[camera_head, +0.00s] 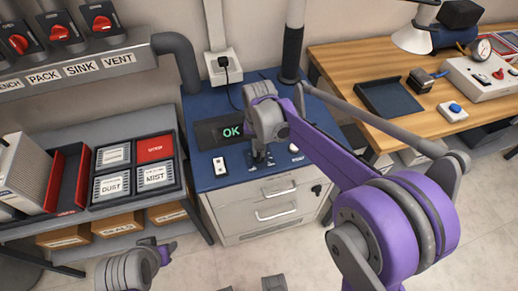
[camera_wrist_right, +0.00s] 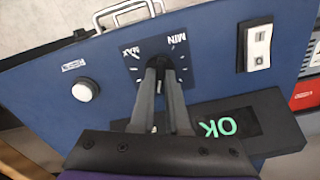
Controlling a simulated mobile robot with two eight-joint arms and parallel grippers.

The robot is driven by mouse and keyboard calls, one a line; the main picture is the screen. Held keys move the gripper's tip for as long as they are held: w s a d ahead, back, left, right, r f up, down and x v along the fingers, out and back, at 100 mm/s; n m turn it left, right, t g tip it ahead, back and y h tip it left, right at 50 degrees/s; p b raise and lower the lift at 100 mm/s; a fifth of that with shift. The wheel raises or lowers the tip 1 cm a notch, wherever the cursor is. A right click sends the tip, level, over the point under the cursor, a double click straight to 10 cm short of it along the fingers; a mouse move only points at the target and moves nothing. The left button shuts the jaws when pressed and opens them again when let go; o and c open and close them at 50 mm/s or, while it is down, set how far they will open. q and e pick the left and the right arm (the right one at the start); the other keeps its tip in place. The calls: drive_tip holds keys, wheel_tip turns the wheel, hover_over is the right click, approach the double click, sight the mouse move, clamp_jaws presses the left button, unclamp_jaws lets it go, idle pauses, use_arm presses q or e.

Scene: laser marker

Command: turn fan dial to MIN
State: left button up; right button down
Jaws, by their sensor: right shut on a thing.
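The fan dial (camera_wrist_right: 160,84) sits on a dark square plate marked MIN and MAX, in the right wrist view. My right gripper (camera_wrist_right: 164,66) is over it with its two fingers closed around the knob. The fingers hide most of the knob, so I cannot tell where it points. In the head view my right gripper (camera_head: 262,158) reaches down onto the blue top of the cabinet (camera_head: 205,178). My left arm's end shows at the bottom left, away from the cabinet; its fingers cannot be made out.
A display reading OK (camera_head: 231,131) lies beside the right gripper. A white rocker switch (camera_wrist_right: 258,46) and a round white button (camera_wrist_right: 86,90) flank the dial. A shelf with labelled bins (camera_head: 112,187) stands left; a wooden bench (camera_head: 345,62) stands right. A grey pipe rises behind.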

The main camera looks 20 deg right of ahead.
drive_tip(key=n, duration=1.5)
drive_tip(key=shift+n, duration=0.3)
drive_tip(key=n, duration=0.3)
drive_tip(key=shift+n, duration=0.4)
drive_tip(key=n, duration=0.8)
drive_tip(key=shift+n, duration=1.8)
